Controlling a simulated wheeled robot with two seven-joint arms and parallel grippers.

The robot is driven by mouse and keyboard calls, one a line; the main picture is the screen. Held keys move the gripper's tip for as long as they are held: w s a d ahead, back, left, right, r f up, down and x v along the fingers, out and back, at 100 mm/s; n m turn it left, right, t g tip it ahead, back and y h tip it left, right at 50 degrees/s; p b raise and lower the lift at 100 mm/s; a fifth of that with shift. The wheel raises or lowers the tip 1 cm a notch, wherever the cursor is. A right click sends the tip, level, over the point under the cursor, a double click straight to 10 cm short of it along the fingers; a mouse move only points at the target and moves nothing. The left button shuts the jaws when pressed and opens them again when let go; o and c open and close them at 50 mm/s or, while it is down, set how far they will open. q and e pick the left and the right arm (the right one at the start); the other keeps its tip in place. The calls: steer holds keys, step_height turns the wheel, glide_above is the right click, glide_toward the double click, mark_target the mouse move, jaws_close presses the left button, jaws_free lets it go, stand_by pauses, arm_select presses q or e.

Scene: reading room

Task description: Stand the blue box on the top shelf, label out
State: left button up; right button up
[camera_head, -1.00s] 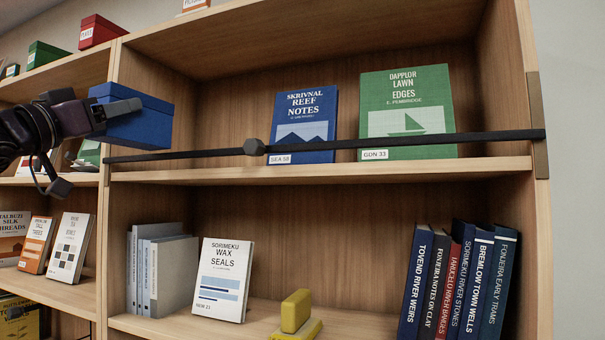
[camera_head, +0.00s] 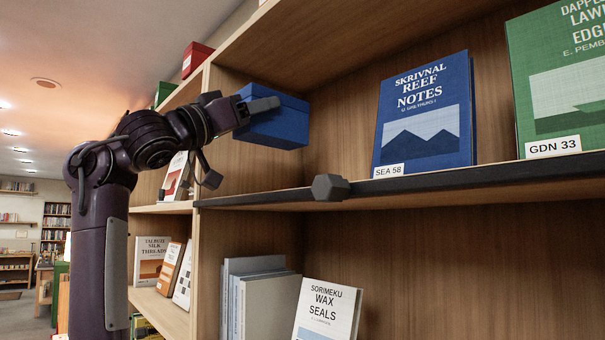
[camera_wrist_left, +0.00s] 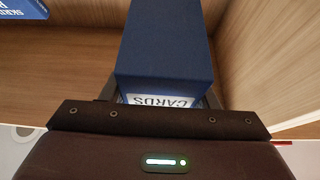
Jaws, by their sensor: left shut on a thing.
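The blue box (camera_head: 280,122) is held by my left gripper (camera_head: 258,108), which is shut on its near side. In the head view the box is level, above the top shelf's front edge (camera_head: 250,202), in front of the bay's left end; I cannot tell how far inside it is. In the left wrist view the box (camera_wrist_left: 165,45) points away from me. Its white label, reading "CARDS" upside down, is on the face toward my gripper (camera_wrist_left: 162,105) and is partly hidden by it. My right gripper is not in view.
A dark bar with a hexagonal knob (camera_head: 330,187) runs along the top shelf's front. A blue book (camera_head: 424,115) and a green book (camera_head: 560,85) stand on that shelf, to the right. Bare room lies between the box and the blue book. The upright (camera_head: 203,130) is at left.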

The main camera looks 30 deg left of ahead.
mark_target(249, 138)
arm_select(q)
steer(key=shift+s+f, duration=0.2)
steer(key=shift+f, duration=0.65)
steer(key=f, duration=0.2)
steer(key=shift+w+f, duration=0.4)
steer(key=shift+w+d+f, duration=0.1)
steer(key=shift+w+f, duration=0.1)
steer(key=shift+f, duration=0.45)
steer(key=shift+w+d+f, duration=0.1)
steer(key=shift+w+f, duration=0.1)
steer(key=shift+f, duration=0.4)
steer(key=shift+s+f+p, duration=0.15)
steer(key=shift+s+f, duration=0.05)
steer(key=shift+f, duration=0.3)
steer(key=shift+s+f+p, duration=0.15)
steer(key=shift+s+f, duration=0.05)
steer(key=shift+f, duration=0.55)
steer(key=shift+w+f, duration=0.15)
steer(key=o, duration=1.2)
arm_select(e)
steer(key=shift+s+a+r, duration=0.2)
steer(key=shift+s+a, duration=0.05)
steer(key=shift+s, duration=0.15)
